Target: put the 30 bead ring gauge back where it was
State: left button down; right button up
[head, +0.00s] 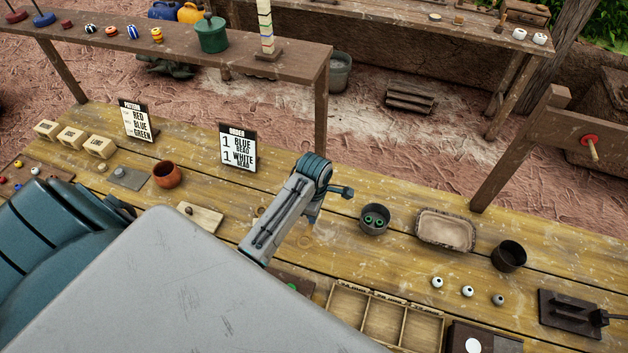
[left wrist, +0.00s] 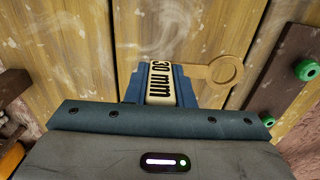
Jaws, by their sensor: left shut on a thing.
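The 30 mm ring gauge shows in the left wrist view, with a flat tan handle and round open ring (left wrist: 222,72) and a pale block (left wrist: 162,82) marked "30 mm". My left gripper (left wrist: 162,92) is shut on that block, and the ring sticks out to the right over the wooden table. I cannot tell its height above the boards. In the head view my left arm reaches over the middle of the table, and its fingertips are hidden beneath it. My right gripper is not in view.
A dark board with green beads (left wrist: 306,70) lies right of the gauge. A grey bowl (head: 374,219), tray (head: 446,230), dark cup (head: 508,256) and sectioned box (head: 383,323) stand at the right. An order sign (head: 238,148) and brown pot (head: 167,175) stand left.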

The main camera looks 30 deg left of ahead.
pick_arm(q)
jog(key=f, duration=0.2)
jog(key=f+p, duration=0.1)
jog(key=shift+w+f, duration=0.2)
jog(key=shift+f, duration=0.55)
jog(key=c, duration=1.3)
grip_release()
jog(key=shift+o, duration=0.2)
jog(key=shift+r, duration=0.2)
notch_tip(320, 180, up, 10)
jog(key=b, duration=0.3)
jog(key=shift+r, duration=0.95)
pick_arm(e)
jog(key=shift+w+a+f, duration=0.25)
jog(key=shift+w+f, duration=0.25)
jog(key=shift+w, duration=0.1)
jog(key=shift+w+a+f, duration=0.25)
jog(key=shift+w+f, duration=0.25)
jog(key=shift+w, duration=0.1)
